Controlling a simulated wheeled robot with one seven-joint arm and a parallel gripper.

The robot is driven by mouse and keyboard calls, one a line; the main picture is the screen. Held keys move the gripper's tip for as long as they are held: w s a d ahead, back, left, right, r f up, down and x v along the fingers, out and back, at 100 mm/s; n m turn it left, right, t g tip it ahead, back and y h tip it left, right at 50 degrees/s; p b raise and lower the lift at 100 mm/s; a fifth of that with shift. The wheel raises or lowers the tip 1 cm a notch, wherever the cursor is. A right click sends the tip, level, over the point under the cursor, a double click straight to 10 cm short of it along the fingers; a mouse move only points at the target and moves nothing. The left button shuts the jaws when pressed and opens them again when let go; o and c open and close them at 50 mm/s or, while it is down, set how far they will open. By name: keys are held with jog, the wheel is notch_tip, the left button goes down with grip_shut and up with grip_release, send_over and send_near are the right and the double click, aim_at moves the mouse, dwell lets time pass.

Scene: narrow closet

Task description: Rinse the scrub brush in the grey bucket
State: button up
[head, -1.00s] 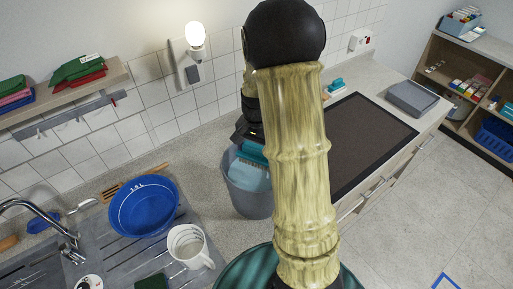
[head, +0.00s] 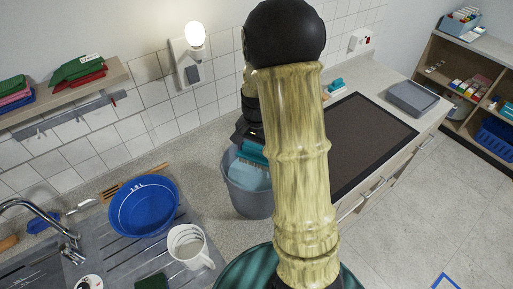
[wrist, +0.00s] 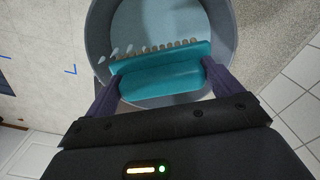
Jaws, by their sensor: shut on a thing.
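The grey bucket (head: 246,200) stands on the counter behind my arm, right of the white mug. Its rim (wrist: 97,45) and light-blue water (wrist: 158,28) show in the wrist view. The scrub brush (wrist: 160,80) is a teal block with a row of pale bristles along its far edge. My gripper (wrist: 160,84) is shut on the brush, one purple finger at each end, and holds it over the bucket's opening. The brush also shows in the head view (head: 252,152), partly hidden by my arm. I cannot tell whether the bristles touch the water.
A blue basin (head: 144,207) and a white mug (head: 188,246) stand left of the bucket, by the sink tap (head: 45,222). The wall is close behind the bucket.

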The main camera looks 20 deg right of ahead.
aim_at(257, 147)
jog(key=shift+r, duration=0.1)
notch_tip(257, 147, up, 4)
jog(key=p, duration=0.3)
jog(key=shift+r+p, duration=0.2)
jog(key=shift+p, duration=0.2)
jog(key=shift+f, duration=0.1)
dwell(0.3)
